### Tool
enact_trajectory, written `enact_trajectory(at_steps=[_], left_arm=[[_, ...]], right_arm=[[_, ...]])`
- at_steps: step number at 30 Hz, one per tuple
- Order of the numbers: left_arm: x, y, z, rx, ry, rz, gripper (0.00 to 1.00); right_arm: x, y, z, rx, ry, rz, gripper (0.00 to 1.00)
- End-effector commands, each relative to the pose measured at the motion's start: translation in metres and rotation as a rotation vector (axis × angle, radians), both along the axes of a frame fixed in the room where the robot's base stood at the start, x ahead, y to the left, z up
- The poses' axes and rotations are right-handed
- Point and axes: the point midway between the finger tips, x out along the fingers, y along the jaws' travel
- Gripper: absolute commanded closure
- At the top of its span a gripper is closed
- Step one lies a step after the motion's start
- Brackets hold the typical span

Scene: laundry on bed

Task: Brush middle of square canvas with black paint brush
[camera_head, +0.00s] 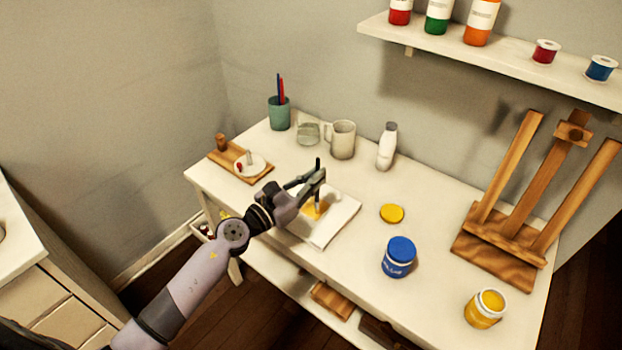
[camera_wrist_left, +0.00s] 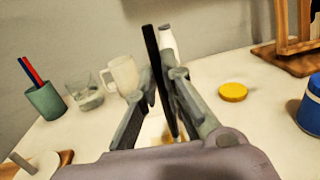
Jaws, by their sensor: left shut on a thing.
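My left gripper (camera_head: 316,178) is shut on a black paint brush (camera_head: 318,165) and holds it roughly upright. The brush also shows between the fingers in the left wrist view (camera_wrist_left: 160,75). The gripper is over the white square canvas (camera_head: 335,222), which lies flat on the table. A yellow-orange paint patch (camera_head: 314,209) shows on the canvas below the brush. The gripper hides part of the canvas, and I cannot tell if the brush tip touches it. My right gripper is not in view.
On the white table (camera_head: 360,270) are a green cup with pencils (camera_head: 279,113), a glass (camera_head: 308,132), a mug (camera_head: 342,140), a white bottle (camera_head: 386,147), a yellow lid (camera_head: 391,213), a blue jar (camera_head: 398,257), an open yellow jar (camera_head: 484,309) and a wooden easel (camera_head: 497,247).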

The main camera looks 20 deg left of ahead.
Motion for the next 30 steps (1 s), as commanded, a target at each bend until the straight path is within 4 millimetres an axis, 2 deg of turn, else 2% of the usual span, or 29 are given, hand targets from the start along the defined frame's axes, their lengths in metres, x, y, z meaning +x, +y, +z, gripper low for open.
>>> enact_trajectory(at_steps=[4,14,24,30], left_arm=[[0.003,-0.001,0.0,0.0,0.001,0.0,1.0],[-0.013,0.004,-0.002,0.001,0.0,-0.001,1.0],[0.004,-0.002,-0.002,0.001,0.0,-0.001,1.0],[0.011,0.004,-0.003,0.003,-0.001,0.0,1.0]], right_arm=[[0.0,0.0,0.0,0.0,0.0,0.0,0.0],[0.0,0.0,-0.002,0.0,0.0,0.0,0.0],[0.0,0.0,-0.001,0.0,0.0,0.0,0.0],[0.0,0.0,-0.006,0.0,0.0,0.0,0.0]])
